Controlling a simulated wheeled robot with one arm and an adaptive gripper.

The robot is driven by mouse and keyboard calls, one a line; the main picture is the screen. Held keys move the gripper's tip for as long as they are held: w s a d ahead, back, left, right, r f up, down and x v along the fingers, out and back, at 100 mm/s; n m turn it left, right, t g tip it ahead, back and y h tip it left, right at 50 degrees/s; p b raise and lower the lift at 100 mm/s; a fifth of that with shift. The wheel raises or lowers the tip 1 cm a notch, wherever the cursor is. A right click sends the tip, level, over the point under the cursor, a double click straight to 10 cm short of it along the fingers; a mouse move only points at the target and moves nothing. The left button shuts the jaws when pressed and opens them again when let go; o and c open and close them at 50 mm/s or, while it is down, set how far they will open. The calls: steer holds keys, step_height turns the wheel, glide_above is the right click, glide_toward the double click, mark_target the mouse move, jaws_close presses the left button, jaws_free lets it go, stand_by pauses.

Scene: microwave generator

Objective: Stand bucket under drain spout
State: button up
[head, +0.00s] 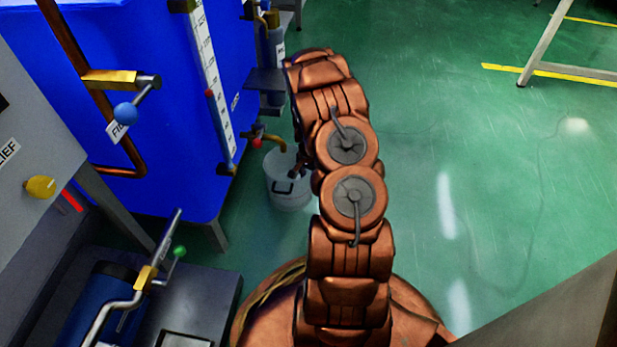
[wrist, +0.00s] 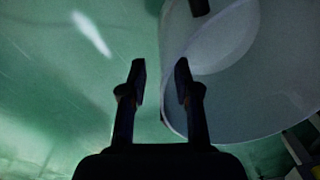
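The pale translucent bucket (head: 289,192) stands upright on the green floor beside the blue tank, with a dark handle grip on its side. The brass drain spout (head: 272,141) with a red knob sticks out from the tank, and its mouth appears above the bucket's opening in the head view. My gripper (head: 301,169) is at the bucket's right rim, mostly hidden by my arm. In the wrist view my gripper (wrist: 160,72) is open, its fingers apart. The bucket (wrist: 245,105) fills the right side there, its edge showing between the fingers; contact cannot be told.
The blue tank (head: 130,60) and its leg bound the left side. A grey platform (head: 205,295) with pipework and a green-knobbed valve is at lower left. A metal stand (head: 545,45) is at upper right. The green floor to the right is clear.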

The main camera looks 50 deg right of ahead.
step_height(320, 180, up, 12)
steer(key=p, duration=0.5)
steer(key=s+a+r+n+g, duration=0.1)
steer(key=s+a+r+n, duration=0.25)
steer(key=a+r, duration=0.7)
steer(key=s+a+r+n, duration=0.3)
steer(key=a+r+n, duration=0.1)
steer(key=a+r, duration=0.6)
steer(key=s+a+r+n+g, duration=0.1)
steer(key=s+a+r+n, duration=0.2)
steer(key=s+a, duration=0.4)
steer(key=s+a+r+n+g, duration=0.1)
steer(key=s+a+r+n, duration=0.3)
steer(key=s+a, duration=0.4)
steer(key=s+n, duration=0.1)
steer(key=s, duration=0.3)
steer(key=shift+s+a+r, duration=0.15)
steer(key=shift+s, duration=0.25)
steer(key=shift+r, duration=0.1)
